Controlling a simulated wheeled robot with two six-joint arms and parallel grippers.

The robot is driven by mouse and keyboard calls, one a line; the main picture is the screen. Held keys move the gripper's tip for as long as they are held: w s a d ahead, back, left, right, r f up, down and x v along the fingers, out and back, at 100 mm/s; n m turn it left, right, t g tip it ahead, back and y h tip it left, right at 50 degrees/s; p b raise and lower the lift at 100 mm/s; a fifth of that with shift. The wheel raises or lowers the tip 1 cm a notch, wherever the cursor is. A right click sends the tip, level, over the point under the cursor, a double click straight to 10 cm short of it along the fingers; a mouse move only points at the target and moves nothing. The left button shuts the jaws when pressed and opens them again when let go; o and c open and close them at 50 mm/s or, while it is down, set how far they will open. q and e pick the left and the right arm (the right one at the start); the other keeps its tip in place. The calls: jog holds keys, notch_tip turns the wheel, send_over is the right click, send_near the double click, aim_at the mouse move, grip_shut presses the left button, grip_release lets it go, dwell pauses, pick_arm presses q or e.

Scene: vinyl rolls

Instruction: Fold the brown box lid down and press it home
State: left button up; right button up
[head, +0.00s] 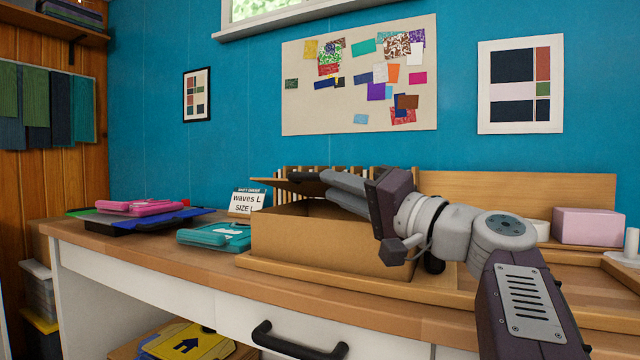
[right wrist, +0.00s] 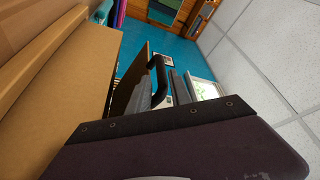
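The brown cardboard box (head: 320,238) sits on the worktop, and its front wall faces me. Its lid (head: 300,186) is raised and tilted over the box's left part; it also shows as a dark brown panel in the right wrist view (right wrist: 130,82). My right gripper (head: 308,177) reaches left over the box, with its dark tips close to the lid. I cannot tell whether they touch it. The fingers look close together, but their gap is unclear. In the right wrist view a dark tip (right wrist: 158,76) is beside the lid. My left gripper is out of view.
A wooden rack (head: 290,172) stands behind the box. A pink block (head: 588,226) is at the right. A black drawer handle (head: 300,345) is below the worktop.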

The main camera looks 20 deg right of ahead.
jog(key=shift+v, duration=1.25)
